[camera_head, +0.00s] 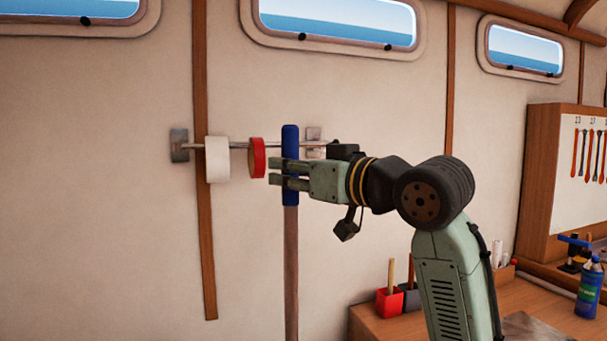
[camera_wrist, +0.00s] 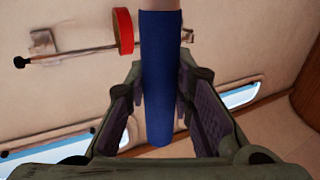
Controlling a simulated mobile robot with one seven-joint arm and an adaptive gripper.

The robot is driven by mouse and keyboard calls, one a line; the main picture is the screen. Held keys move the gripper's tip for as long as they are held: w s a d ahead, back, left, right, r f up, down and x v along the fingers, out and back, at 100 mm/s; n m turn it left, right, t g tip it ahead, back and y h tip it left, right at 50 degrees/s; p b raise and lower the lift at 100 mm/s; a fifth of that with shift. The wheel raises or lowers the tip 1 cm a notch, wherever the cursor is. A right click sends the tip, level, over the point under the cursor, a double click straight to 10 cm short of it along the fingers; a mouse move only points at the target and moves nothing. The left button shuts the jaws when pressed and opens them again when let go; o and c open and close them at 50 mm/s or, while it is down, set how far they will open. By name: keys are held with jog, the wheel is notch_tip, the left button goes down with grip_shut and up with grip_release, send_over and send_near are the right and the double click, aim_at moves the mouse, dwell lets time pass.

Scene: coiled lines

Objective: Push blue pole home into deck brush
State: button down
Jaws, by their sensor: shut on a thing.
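The blue pole (camera_head: 290,140) stands upright, with a blue sleeve at its top and a plain brownish shaft below that runs out of the bottom of the head view. My gripper (camera_head: 282,174) reaches in from the right and is shut on the blue sleeve, around its lower part. In the wrist view the blue sleeve (camera_wrist: 160,115) lies between the two dark-padded fingers, with a bit of shaft at the top edge. The deck brush is in neither view, and the pole's lower end is hidden.
Just behind the pole, a wall rail (camera_head: 239,145) carries a white roll (camera_head: 217,159) and a red roll (camera_head: 257,158). A workbench (camera_head: 370,323) with a red holder (camera_head: 390,302) and a blue bottle (camera_head: 590,289) is at the lower right. The left wall is bare.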

aim_at(296, 229)
jog(key=shift+d+f, duration=0.1)
jog(key=shift+d, duration=0.3)
notch_tip(296, 229, down, 5)
jog(key=b, duration=0.4)
jog(key=shift+r, duration=0.2)
jog(key=shift+f+b, duration=1.45)
jog(key=shift+f, duration=0.95)
dwell(1.7)
dwell(0.3)
jog(key=c, duration=1.3)
grip_release()
